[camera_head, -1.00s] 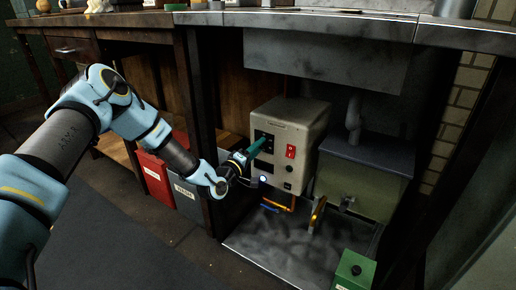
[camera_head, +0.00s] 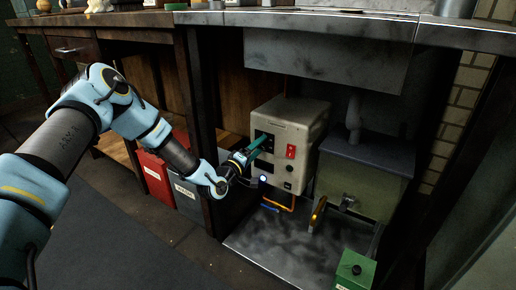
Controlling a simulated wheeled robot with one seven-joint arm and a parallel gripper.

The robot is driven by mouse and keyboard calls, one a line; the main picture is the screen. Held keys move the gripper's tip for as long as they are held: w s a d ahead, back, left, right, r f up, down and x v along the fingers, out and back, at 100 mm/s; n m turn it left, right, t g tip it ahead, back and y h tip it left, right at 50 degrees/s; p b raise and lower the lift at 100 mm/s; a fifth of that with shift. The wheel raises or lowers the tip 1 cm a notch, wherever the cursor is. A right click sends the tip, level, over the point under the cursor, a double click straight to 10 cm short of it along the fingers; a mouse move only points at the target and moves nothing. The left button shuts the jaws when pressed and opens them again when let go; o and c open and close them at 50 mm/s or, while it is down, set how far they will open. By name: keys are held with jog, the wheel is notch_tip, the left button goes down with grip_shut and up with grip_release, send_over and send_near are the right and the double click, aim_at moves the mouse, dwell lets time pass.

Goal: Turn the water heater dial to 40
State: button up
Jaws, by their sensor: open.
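The water heater (camera_head: 310,124) is a cream-coloured box under the counter, with a dark panel, a red switch (camera_head: 291,151) and small dark round knobs (camera_head: 289,169) on its front. My gripper (camera_head: 262,143) reaches in from the left, its teal fingers at the upper left of the heater's front, over the dark panel. The fingers look close to the panel, but I cannot tell whether they touch it. The gripper is open. The dial's number marks are too small to read, and part of the panel is hidden behind the fingers.
An olive tank (camera_head: 362,190) with a tap stands right of the heater. Orange and blue pipes (camera_head: 280,205) run below it. A green box (camera_head: 355,270) is at the front right. Red (camera_head: 157,182) and grey (camera_head: 187,198) bins stand behind my arm. The counter (camera_head: 300,20) overhangs the heater.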

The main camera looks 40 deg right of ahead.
jog(key=shift+a, duration=0.1)
jog(key=p+v, duration=0.2)
jog(key=v, duration=0.8)
jog(key=shift+a, duration=0.35)
jog(key=shift+s+a, duration=0.1)
